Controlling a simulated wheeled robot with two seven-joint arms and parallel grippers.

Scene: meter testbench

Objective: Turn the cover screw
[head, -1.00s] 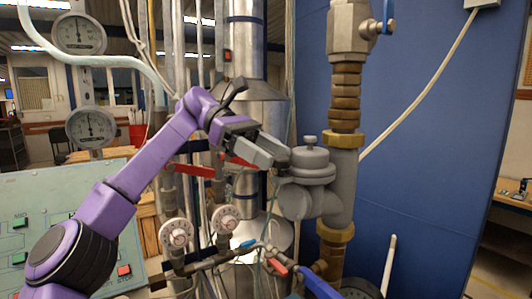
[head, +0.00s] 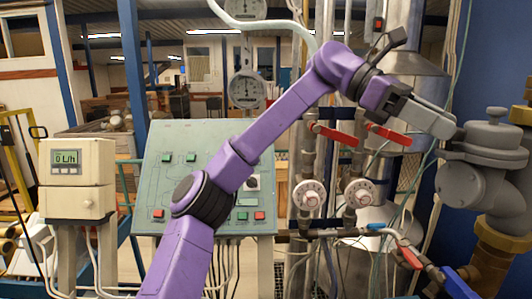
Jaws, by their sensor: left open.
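A grey metal meter body (head: 478,178) is at the right, with a round cover and a small knob-like screw (head: 495,113) on top. My left gripper (head: 446,128) is just left of the cover, pointing right, open and with nothing seen between its fingers. Whether it touches the cover I cannot tell. A beige box (head: 76,178) with a small "L/h" display stands at the far left and has a small round knob on its lower front. My right gripper is not in view.
A green control panel (head: 165,178) with green and red buttons stands behind my left arm. Two gauges (head: 247,90) hang at the upper middle.

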